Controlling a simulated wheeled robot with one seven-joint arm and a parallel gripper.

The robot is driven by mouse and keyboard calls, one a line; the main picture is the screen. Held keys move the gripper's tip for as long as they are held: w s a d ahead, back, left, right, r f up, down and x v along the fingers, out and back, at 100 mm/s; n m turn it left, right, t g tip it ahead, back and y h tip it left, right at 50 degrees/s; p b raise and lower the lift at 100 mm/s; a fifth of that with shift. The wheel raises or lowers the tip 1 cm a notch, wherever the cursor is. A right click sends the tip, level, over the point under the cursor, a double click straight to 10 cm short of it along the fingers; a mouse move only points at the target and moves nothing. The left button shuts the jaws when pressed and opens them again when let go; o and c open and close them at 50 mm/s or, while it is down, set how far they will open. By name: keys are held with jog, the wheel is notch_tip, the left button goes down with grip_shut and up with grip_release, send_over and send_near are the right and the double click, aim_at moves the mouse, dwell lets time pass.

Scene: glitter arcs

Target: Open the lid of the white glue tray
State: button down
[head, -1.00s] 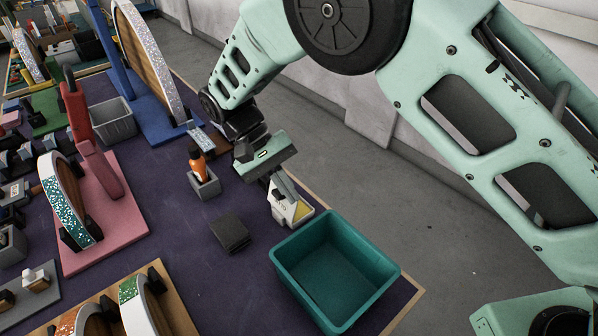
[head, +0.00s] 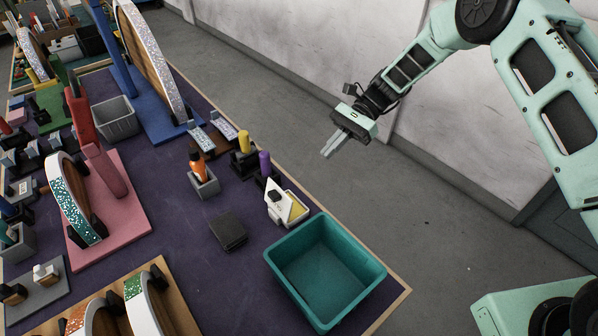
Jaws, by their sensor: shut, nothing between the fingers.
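The white glue tray (head: 301,217) sits on the purple table behind the teal bin. Its white lid (head: 277,211), with a dark knob, stands tilted up at the tray's left side. A yellow surface shows beside the lid, on its right. I cannot tell the lid's exact angle. My gripper (head: 329,151) is shut and empty. It is up and to the right of the tray in the head view, over the grey floor past the table's edge, clear of the lid.
The teal bin (head: 372,283) stands close in front of the tray. A dark square block (head: 229,231) lies to its left. An orange bottle in a grey holder (head: 205,187), and yellow and purple bottles (head: 265,163), stand behind. The floor right of the table is clear.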

aim_at(274, 202)
jog(key=p+x, duration=0.3)
jog(key=x, duration=0.7)
jog(key=shift+s+a+r+p, duration=0.3)
jog(key=shift+s+a+p, duration=0.05)
jog(key=shift+a+p, duration=0.15)
jog(key=shift+s+a+r+p, duration=0.25)
jog(key=shift+s+a+p, duration=0.1)
jog(key=shift+a, duration=0.15)
jog(key=shift+s+a, duration=0.3)
jog(key=shift+a, duration=0.2)
